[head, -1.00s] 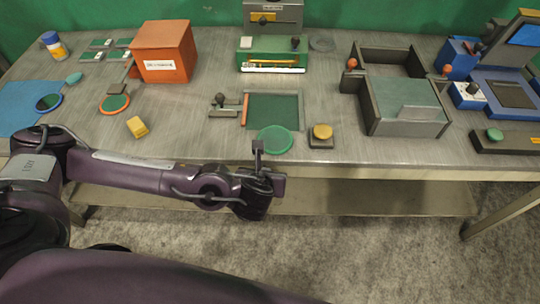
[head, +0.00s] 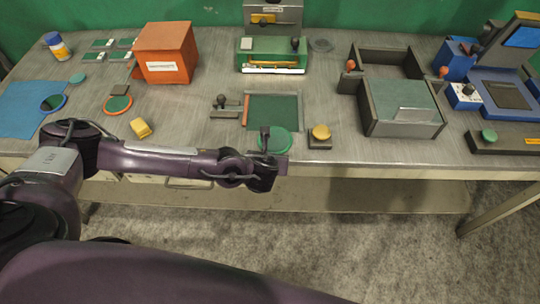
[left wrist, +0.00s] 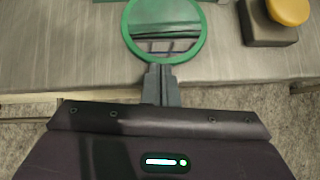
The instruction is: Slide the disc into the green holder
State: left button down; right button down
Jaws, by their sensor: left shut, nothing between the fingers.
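A disc with a green rim and a shiny face (head: 283,139) lies near the table's front edge. In the left wrist view the disc (left wrist: 165,28) is just beyond the fingertips. My left gripper (head: 265,131) is shut and empty at the disc's near side, and its fingers hide part of it in the head view. In the left wrist view the fingertips (left wrist: 159,68) meet the near rim; I cannot tell if they touch. Behind the disc is a dark green square bay (head: 273,111) with an orange left edge. A green block (head: 270,53) stands further back. I see no right gripper.
A block with a yellow knob (head: 320,134) stands close to the disc's right. A small dark lever fixture (head: 224,107) is left of the bay.

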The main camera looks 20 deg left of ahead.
aim_at(277, 123)
pick_arm(q)
jog(key=w+b, duration=0.1)
jog(key=w, duration=0.3)
jog(key=w+a+b, duration=0.1)
jog(key=w+b, duration=0.1)
jog(key=w, duration=0.2)
jog(key=w+a+b, duration=0.1)
jog(key=w+b, duration=0.1)
jog(key=w, duration=0.2)
jog(key=shift+w+f, duration=0.2)
jog(key=shift+w, duration=0.1)
jog(key=shift+w+a+r, duration=0.1)
jog(key=shift+w, duration=0.05)
